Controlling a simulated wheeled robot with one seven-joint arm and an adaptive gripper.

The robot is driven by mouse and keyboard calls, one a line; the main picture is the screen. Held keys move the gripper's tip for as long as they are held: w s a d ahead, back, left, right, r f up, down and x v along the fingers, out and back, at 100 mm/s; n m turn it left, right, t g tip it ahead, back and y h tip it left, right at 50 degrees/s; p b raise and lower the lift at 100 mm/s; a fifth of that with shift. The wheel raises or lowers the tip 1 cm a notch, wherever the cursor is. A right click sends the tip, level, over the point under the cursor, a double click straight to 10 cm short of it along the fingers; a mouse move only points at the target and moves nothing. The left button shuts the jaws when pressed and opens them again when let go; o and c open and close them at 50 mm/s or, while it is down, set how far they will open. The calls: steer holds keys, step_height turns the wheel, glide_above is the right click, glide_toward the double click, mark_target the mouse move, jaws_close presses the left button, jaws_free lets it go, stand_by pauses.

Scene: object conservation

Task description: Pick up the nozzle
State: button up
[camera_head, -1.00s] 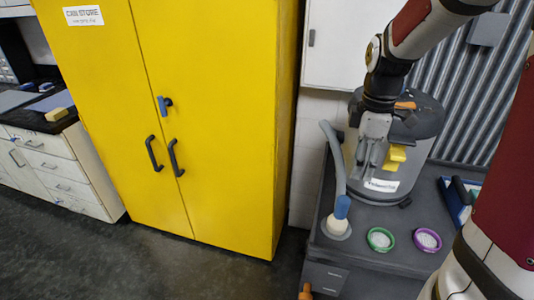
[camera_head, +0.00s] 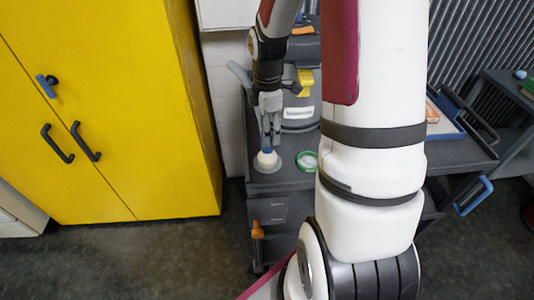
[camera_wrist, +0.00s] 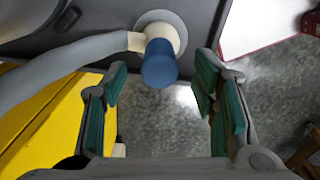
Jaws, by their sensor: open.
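The nozzle (camera_head: 266,159) has a cream body and a blue end, and stands on a round grey base on the dark bench top. In the wrist view its blue end (camera_wrist: 159,66) points toward the camera, with a grey hose joined at its cream part. My gripper (camera_head: 269,144) is open and points down just above the nozzle, hiding part of its blue end. In the wrist view the green-padded fingers show to the left and right of the blue end, apart from it.
The grey hose (camera_wrist: 60,72) runs left from the nozzle. A green-rimmed round dish (camera_head: 307,161) lies just right of it. A grey canister (camera_head: 300,95) stands behind, and a yellow cabinet (camera_head: 120,120) is on the left. My arm hides part of the bench.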

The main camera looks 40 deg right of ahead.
step_height(320, 180, down, 4)
steer(key=shift+r, duration=0.25)
steer(key=c, duration=1.1)
steer(key=shift+c, duration=0.2)
